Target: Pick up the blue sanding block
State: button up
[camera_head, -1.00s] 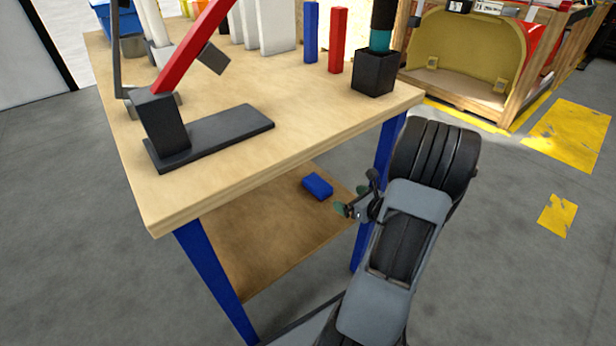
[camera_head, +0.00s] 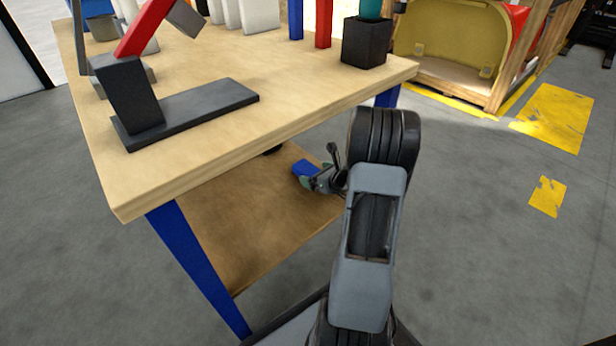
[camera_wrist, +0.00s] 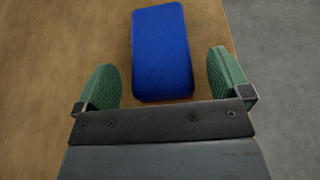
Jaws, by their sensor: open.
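The blue sanding block (camera_wrist: 161,52) lies flat on the wooden lower shelf of the workbench. In the wrist view it is a rounded rectangle between and slightly ahead of my green finger pads, with a gap on each side. My gripper (camera_wrist: 165,85) is open and empty, with its pads to the left and right of the block's near part. In the head view the block (camera_head: 305,168) is partly hidden by my gripper (camera_head: 308,180), which is under the table top at the shelf.
A black stand with a red bar (camera_head: 135,105) stands on top.

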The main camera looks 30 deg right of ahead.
jog(key=shift+b+x, duration=0.4)
jog(key=shift+x, duration=1)
jog(key=c, duration=1)
jog(key=shift+c, duration=0.4)
jog(key=shift+r, duration=0.1)
